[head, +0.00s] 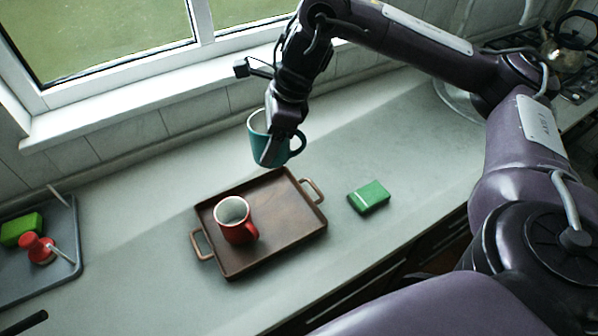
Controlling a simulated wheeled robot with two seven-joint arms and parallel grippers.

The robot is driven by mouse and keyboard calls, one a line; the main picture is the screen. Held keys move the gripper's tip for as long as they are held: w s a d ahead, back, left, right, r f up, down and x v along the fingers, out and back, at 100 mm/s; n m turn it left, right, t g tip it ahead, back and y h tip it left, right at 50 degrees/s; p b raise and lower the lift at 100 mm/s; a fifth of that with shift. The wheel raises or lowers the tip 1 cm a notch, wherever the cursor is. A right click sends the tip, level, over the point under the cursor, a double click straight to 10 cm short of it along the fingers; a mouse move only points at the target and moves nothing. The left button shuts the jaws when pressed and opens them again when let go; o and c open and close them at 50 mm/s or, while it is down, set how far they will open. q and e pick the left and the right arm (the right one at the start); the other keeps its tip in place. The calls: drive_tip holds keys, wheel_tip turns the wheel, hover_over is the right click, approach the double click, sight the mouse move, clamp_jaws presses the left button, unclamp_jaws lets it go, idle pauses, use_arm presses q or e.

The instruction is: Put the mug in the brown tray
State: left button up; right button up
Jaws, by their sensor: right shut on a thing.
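A teal mug (259,148) with a white inside is held by my right gripper (272,150), which is shut on its wall. The mug is at the back edge of the brown tray (284,205), seemingly above the counter, with its handle to the right. I cannot tell its exact height. The brown tray has a copper-coloured handle at each end. A red mug (235,222) with a white inside stands upright in the left part of the tray. The right part of the tray is bare. My left gripper is not in view.
A green box (369,197) lies on the counter (400,135) right of the brown tray. A grey tray (70,235) at the left holds a green block (21,229) and a red-headed item (38,248). A window and sill run along the back. A kettle (566,45) stands far right.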

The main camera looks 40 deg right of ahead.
drive_tip(key=shift+s+d+f, duration=0.4)
drive_tip(key=shift+s+f, duration=0.15)
wheel_tip(320, 180, down, 15)
drive_tip(key=b, duration=0.5)
drive_tip(key=shift+w+a, duration=0.1)
drive_tip(key=shift+a, duration=0.05)
drive_tip(key=shift+f, duration=1.85)
